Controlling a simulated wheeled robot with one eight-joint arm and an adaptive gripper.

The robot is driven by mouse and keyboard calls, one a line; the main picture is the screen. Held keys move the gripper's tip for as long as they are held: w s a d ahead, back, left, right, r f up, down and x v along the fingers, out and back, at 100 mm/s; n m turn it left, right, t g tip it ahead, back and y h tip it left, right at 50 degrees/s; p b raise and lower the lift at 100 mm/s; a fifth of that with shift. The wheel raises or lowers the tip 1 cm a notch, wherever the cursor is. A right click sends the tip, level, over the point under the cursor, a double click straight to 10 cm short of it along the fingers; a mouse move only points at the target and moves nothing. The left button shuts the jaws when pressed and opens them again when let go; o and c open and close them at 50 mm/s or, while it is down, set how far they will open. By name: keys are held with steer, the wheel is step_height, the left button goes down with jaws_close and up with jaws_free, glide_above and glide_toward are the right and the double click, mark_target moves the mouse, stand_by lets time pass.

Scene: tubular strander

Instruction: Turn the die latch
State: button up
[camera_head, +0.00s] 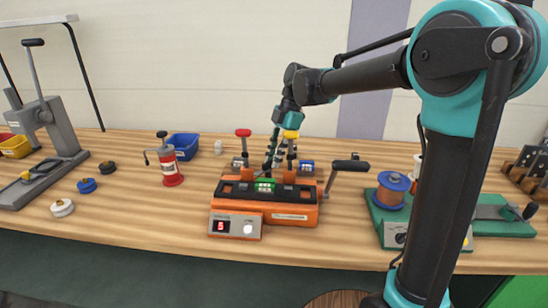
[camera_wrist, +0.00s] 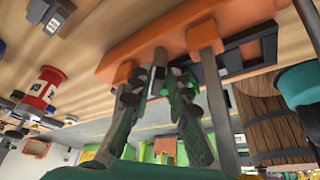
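An orange strander (camera_head: 306,217) with a black top sits on the bench; in the wrist view its orange body (camera_wrist: 170,32) is at the top. It bears a lever with a red knob (camera_head: 243,133), a lever with a yellow knob (camera_head: 291,134) and a green block (camera_head: 265,185). I cannot tell for sure which part is the die latch.
A black-handled crank (camera_head: 350,165) sticks out right of the machine. A copper spool (camera_head: 390,193) on a green base is at the right.

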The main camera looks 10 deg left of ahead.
steer(key=shift+o, duration=0.8)
steer(key=v, duration=1.2)
steer(key=t+h, duration=0.3)
glide_toward(267, 163)
steer(key=f, duration=0.8)
steer(key=shift+s+f, duration=0.2)
steer(key=shift+f, duration=0.1)
